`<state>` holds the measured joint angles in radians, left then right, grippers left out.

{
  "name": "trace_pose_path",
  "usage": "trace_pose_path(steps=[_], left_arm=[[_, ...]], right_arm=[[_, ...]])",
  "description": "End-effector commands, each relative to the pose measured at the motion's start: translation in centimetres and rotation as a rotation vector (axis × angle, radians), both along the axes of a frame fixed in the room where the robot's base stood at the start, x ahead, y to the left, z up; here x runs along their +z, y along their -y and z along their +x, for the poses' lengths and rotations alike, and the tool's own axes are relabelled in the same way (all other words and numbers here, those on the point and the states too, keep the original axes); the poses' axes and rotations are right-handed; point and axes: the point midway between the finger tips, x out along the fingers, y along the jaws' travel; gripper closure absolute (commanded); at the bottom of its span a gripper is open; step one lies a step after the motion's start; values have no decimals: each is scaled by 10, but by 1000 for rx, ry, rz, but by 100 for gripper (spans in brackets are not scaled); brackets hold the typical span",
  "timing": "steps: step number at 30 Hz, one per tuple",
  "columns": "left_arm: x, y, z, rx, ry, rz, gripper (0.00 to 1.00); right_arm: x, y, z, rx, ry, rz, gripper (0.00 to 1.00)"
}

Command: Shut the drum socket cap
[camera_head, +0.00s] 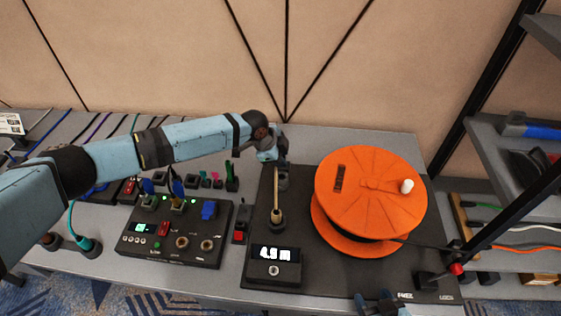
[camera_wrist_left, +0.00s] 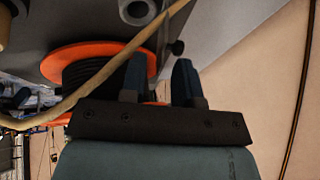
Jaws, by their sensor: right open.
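The orange cable drum (camera_head: 372,170) lies flat on a dark base plate (camera_head: 345,285), with a white knob (camera_head: 407,186) on its top and a dark slot (camera_head: 339,178) beside its hub. I cannot tell which part is the socket cap. My left gripper (camera_head: 284,172) is left of the drum, above the plate's back left part. In the left wrist view its two fingers (camera_wrist_left: 159,80) are apart with nothing between them. A tan cord (camera_wrist_left: 95,85) crosses beyond the fingertips there. My right gripper (camera_head: 378,304) shows only partly at the bottom edge, in front of the drum.
A small display (camera_head: 275,253) reading about 4.9 m stands at the plate's front left. A black control box (camera_head: 172,232) with plugs and knobs is left of it. A black block (camera_head: 428,281) and a red part (camera_head: 456,268) sit at the right, near a shelf rack (camera_head: 520,160).

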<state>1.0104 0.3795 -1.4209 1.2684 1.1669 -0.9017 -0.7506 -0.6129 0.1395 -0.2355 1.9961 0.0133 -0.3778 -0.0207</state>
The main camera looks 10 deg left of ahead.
Motion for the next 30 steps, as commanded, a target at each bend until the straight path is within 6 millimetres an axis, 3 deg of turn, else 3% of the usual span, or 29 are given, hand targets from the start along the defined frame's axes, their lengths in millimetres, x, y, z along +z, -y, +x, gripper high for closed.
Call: trace_pose_path(steps=[8,9,13,23,30], left_arm=[[-1,1,0,0,0,0,71],[-1,1,0,0,-1,0,73],[-1,1,0,0,-1,0,100],[-1,1,-2,0,15,-1,100],[-3,2,-12,-3,122,-1,100]], right_arm=[[-3,2,-1,-2,-4,-3,41],[-3,2,-1,-2,-4,-3,41],[-3,2,-1,-2,-5,-2,41],[-1,0,-2,0,-5,-1,41],[11,0,-2,1,-5,-1,41]])
